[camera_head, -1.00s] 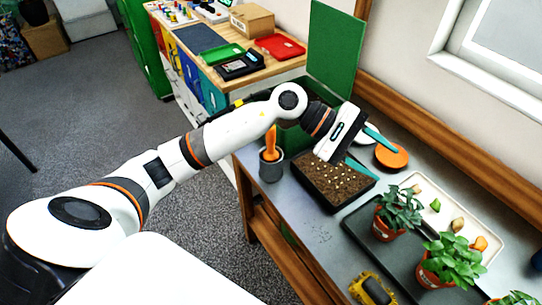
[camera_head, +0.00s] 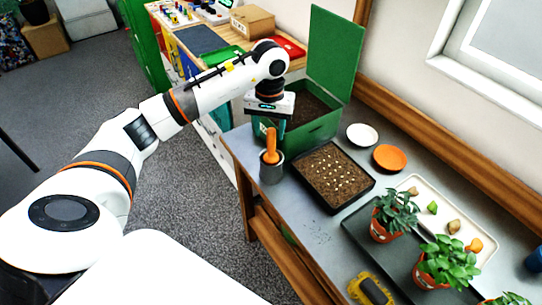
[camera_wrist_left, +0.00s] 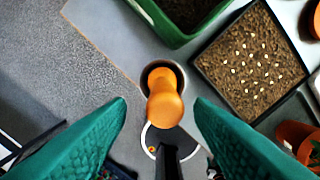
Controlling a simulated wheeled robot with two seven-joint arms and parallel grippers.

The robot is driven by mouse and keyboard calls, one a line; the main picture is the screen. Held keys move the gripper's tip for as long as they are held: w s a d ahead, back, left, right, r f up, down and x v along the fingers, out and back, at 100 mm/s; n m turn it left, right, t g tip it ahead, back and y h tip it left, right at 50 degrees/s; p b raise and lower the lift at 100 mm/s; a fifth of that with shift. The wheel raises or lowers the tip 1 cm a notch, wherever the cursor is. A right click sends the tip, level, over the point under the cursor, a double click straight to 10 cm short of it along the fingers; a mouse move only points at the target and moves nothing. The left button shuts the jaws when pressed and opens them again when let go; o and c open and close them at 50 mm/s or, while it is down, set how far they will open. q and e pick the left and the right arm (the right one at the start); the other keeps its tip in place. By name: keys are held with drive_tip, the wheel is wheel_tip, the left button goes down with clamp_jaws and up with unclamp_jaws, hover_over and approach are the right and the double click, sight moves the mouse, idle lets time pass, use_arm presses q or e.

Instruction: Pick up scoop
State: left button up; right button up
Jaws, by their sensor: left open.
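The scoop shows as an orange handle (camera_head: 271,142) standing upright in a dark grey cup (camera_head: 271,172) near the bench's left edge. Its lower part is hidden in the cup. My left gripper (camera_head: 270,127) is above the cup, pointing down, with its teal fingers apart. In the left wrist view the rounded orange handle end (camera_wrist_left: 165,106) lies between the two open fingers, with a gap on each side, and the cup rim (camera_wrist_left: 181,75) shows around it. My right gripper is in neither view.
A green open bin (camera_head: 318,130) with soil stands right behind the cup. A black seed tray (camera_head: 328,205) is to its right. A white dish (camera_head: 362,134), an orange dish (camera_head: 390,157) and potted plants (camera_head: 397,210) lie further right. Bare bench (camera_head: 318,240) is in front.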

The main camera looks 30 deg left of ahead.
sight(271, 142)
use_arm(q)
drive_tip(key=shift+d+f+p, duration=0.1)
drive_tip(key=shift+f+p, duration=0.35)
drive_tip(key=shift+f, duration=0.15)
drive_tip(key=f, duration=0.1)
drive_tip(key=f+p, duration=0.1)
drive_tip(key=f, duration=0.1)
drive_tip(key=shift+w+f+p, duration=0.25)
drive_tip(key=shift+f+p, duration=0.05)
drive_tip(key=shift+f, duration=0.4)
drive_tip(key=shift+c, duration=0.6)
clamp_jaws()
